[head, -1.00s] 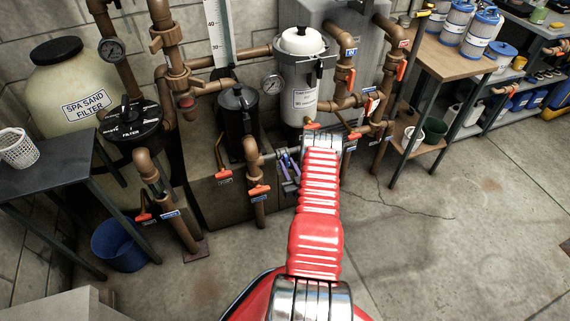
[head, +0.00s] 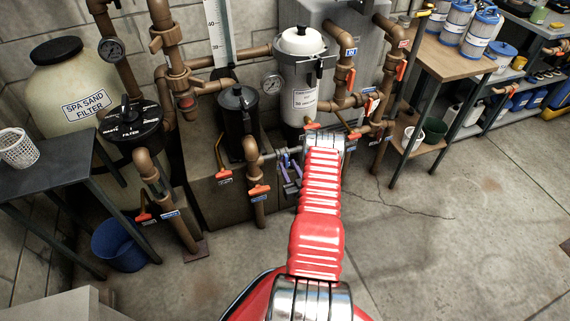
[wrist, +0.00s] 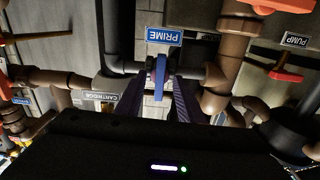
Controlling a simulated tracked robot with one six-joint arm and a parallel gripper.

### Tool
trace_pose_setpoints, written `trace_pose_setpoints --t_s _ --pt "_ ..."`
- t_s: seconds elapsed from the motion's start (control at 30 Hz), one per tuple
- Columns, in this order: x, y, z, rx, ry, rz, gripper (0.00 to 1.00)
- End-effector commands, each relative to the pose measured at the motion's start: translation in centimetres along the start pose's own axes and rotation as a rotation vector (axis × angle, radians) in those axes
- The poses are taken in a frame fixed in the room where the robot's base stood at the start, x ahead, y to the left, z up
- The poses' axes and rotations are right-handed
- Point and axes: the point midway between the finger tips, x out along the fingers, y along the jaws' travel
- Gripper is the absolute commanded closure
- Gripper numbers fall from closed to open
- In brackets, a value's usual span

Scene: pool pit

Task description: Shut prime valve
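The prime valve's blue handle (wrist: 160,73) stands below the blue PRIME label (wrist: 164,37) in the upside-down wrist view. It sits on a dark grey horizontal pipe (wrist: 190,72). My gripper's two dark purple fingers (wrist: 160,98) are open, one on each side of the handle, with gaps visible beside it. Whether either finger touches the handle I cannot tell. In the head view my gripper (head: 291,178) is low by the grey pipe (head: 281,153), and the handle itself is not clearly visible there.
Brown pipes surround the spot, with an orange-handled PUMP valve (wrist: 284,75) on the right in the wrist view. In the head view a black strainer pot (head: 237,110) and a white-lidded cartridge filter (head: 303,75) stand close behind. The floor at right is clear.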

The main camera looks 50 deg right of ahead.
Motion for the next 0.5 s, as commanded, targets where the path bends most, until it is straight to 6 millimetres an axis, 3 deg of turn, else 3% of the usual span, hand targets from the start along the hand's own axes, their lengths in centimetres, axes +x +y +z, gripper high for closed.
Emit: trace_pose_setpoints --t_s 0.5 --pt "-5.1 0.1 0.0 0.001 0.000 0.001 0.66"
